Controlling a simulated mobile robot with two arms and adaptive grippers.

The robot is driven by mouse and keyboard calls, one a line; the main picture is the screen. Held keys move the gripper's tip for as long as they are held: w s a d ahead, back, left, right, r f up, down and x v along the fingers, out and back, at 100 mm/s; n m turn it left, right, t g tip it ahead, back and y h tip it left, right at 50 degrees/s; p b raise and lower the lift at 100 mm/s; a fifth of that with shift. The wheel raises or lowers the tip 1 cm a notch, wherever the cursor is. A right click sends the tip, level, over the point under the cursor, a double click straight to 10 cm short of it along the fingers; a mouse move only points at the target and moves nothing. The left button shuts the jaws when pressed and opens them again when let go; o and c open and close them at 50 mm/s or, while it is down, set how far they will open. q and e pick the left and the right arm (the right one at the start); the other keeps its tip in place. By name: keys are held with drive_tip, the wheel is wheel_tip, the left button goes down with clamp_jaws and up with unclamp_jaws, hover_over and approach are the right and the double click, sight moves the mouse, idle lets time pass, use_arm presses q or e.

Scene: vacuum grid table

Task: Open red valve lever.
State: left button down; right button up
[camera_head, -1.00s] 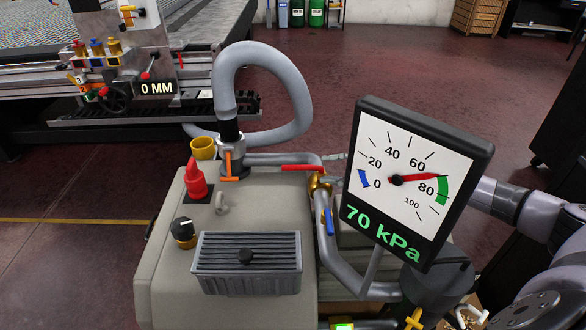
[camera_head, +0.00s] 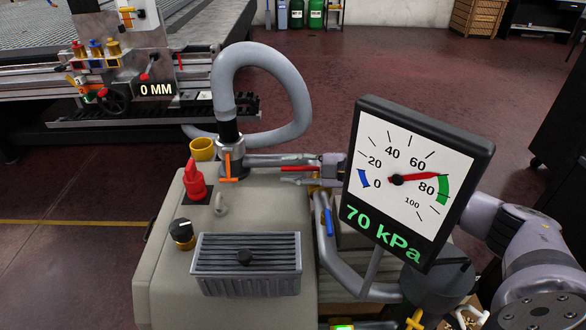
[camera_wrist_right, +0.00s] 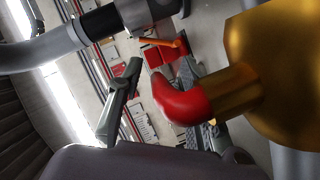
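The red valve lever (camera_head: 299,168) lies roughly level beside the grey pipe on the beige pump housing. Its brass valve body is mostly hidden behind the gauge and my gripper. My right gripper (camera_head: 284,170) reaches in from behind the gauge, open, with one finger above the lever and one below it. In the right wrist view the lever (camera_wrist_right: 182,98) shows large, joined to a gold-coloured stem (camera_wrist_right: 232,92), with the fingers apart on its two sides. Whether a finger touches it I cannot tell. My left gripper is not in view.
The gauge (camera_head: 412,180) reads 70 kPa and hides part of my right arm. A blue lever (camera_head: 329,221) hangs just below. An orange lever (camera_head: 228,166), grey hose (camera_head: 295,92) and red knob (camera_head: 194,181) stand to the left.

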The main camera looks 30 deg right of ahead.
clamp_jaws()
idle(0.7)
